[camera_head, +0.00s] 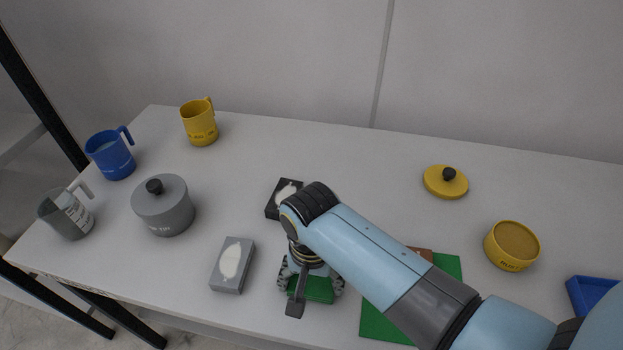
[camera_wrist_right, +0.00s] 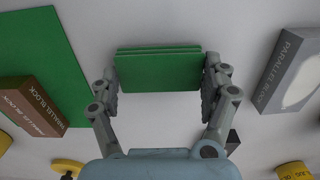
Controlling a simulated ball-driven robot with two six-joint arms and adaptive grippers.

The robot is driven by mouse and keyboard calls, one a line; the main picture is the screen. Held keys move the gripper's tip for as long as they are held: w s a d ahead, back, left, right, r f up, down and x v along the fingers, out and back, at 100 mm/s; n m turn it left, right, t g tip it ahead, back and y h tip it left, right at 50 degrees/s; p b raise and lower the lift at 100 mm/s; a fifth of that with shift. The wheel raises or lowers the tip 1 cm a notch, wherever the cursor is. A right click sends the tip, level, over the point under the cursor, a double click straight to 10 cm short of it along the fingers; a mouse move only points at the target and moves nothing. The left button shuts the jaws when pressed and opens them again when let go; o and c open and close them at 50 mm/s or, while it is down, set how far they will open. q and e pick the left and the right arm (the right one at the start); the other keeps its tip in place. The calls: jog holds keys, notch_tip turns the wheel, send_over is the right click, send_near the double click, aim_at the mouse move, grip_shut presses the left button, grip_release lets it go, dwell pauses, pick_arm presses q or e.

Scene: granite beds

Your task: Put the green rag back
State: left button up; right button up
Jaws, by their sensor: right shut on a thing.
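The green rag (camera_head: 318,291) is a small folded stack of layers near the table's front edge. My right gripper (camera_head: 310,284) points down at it and is shut on it. In the right wrist view the rag (camera_wrist_right: 158,72) lies between the two fingers of my gripper (camera_wrist_right: 160,82), one at each end. I cannot tell whether the rag touches the table. A flat green mat (camera_head: 376,322) lies to the right, partly hidden by my right arm. It also shows at the left of the wrist view (camera_wrist_right: 50,50). My left gripper is not in view.
A brown parallel block (camera_wrist_right: 32,107) lies at the mat. A grey block (camera_head: 232,265) is just left of the gripper, a dark block (camera_head: 284,195) behind it. A grey pot (camera_head: 163,207) and mugs stand left. A yellow bowl (camera_head: 511,247) and blue tray (camera_head: 590,292) are right.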

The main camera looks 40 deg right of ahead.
aim_at(311, 284)
jog(key=shift+f, duration=0.2)
jog(key=o, duration=1)
notch_tip(311, 284, up, 12)
jog(key=shift+r+b, duration=0.1)
jog(key=shift+b, duration=0.4)
